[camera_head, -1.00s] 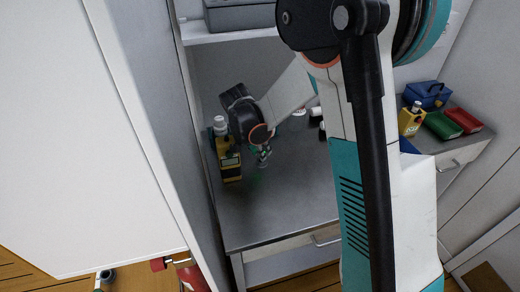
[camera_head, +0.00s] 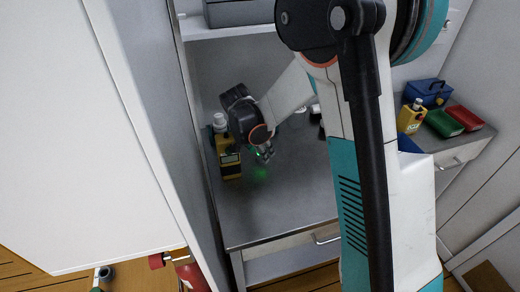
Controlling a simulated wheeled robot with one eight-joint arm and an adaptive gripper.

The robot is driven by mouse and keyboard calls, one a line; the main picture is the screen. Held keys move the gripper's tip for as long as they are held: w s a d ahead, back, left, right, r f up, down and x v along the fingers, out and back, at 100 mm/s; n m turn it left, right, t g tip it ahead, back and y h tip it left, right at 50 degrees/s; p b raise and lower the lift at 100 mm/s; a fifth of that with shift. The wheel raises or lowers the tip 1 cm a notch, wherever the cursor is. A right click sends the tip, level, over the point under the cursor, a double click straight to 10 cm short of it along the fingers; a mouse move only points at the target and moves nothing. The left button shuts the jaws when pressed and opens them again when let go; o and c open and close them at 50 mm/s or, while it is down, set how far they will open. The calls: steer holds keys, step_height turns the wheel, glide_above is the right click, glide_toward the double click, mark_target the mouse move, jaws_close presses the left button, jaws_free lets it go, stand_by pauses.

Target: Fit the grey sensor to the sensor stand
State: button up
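My gripper (camera_head: 265,156) points down over the grey metal worktop (camera_head: 285,205), just right of a yellow device with a dark display (camera_head: 230,165). My wrist and forearm cover much of the area around it. The fingers are small and dark, and I cannot tell whether they are open or hold anything. A faint green glow lies on the worktop below the fingertips. I cannot make out the grey sensor or the sensor stand; they may be hidden behind my arm or too small to tell.
A white-capped bottle (camera_head: 219,122) stands behind the yellow device, close to the left cabinet wall. A blue box (camera_head: 429,92), a yellow bottle (camera_head: 410,117), and green (camera_head: 443,124) and red (camera_head: 465,118) items are at right. The worktop's front is clear.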

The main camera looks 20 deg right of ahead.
steer(key=v, duration=1.2)
steer(key=shift+s, duration=0.1)
steer(key=s+d+r+n+t+y, duration=0.1)
steer(key=s+n, duration=0.3)
steer(key=s, duration=0.4)
steer(key=s+d+r+n+t+y, duration=0.1)
steer(key=s+d+r+n+t, duration=0.1)
steer(key=s, duration=0.6)
steer(key=s+d+r+n+t+y, duration=0.1)
steer(key=s+r+n+t, duration=0.1)
steer(key=s+r+n, duration=0.2)
steer(key=shift+s+n+y, duration=0.3)
steer(key=shift+s+n, duration=0.8)
steer(key=shift+s, duration=0.95)
steer(key=shift+d, duration=0.15)
